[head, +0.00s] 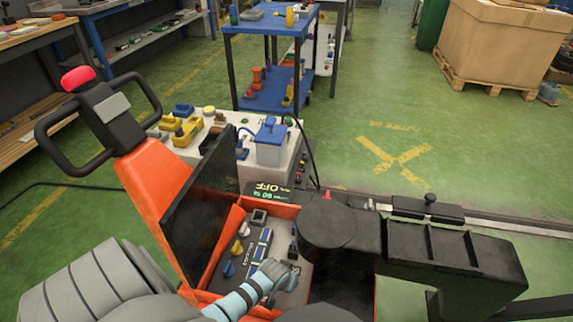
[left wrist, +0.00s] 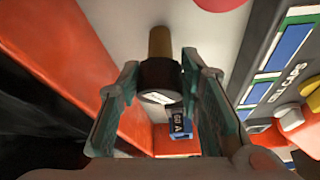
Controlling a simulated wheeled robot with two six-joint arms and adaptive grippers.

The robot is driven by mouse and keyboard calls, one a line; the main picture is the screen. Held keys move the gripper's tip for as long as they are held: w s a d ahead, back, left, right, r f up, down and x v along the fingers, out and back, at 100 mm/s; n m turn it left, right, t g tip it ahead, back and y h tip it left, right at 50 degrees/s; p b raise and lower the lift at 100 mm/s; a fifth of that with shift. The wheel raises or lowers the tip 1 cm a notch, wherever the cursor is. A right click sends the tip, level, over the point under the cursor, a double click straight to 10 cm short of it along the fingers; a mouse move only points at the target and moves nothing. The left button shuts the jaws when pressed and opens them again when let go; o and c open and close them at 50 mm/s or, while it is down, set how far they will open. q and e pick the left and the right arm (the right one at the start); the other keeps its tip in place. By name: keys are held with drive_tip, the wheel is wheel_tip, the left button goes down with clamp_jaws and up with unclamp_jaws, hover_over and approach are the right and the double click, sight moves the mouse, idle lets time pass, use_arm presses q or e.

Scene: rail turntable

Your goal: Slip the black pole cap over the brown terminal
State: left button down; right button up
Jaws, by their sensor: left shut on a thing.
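In the left wrist view the black pole cap (left wrist: 160,78) sits between the fingertips of my left gripper (left wrist: 158,86), which is shut on it. A pale mark shows on the cap's near face. The brown terminal (left wrist: 160,42) is a short brown cylinder directly beyond the cap, in line with it. I cannot tell whether the cap is around the terminal's end or just in front of it. In the head view my left gripper (head: 283,274) is low inside the orange truck's open bay. The cap and terminal cannot be made out there. My right gripper is not in view.
The orange wall (left wrist: 70,55) runs close along the left in the wrist view. A labelled panel (left wrist: 268,62) stands at right, with yellow and red pieces below. In the head view, a dark upright screen (head: 203,200) and a black round housing (head: 327,222) flank the bay.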

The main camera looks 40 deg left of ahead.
use_arm(q)
drive_tip(key=shift+s+d+f, duration=0.1)
drive_tip(key=shift+s+f, duration=0.25)
drive_tip(key=c, duration=1.3)
unclamp_jaws()
drive_tip(key=shift+o, duration=1.3)
drive_tip(key=shift+w, duration=0.2)
drive_tip(key=shift+r, duration=0.2)
drive_tip(key=v, duration=1.1)
drive_tip(key=shift+r, duration=0.4)
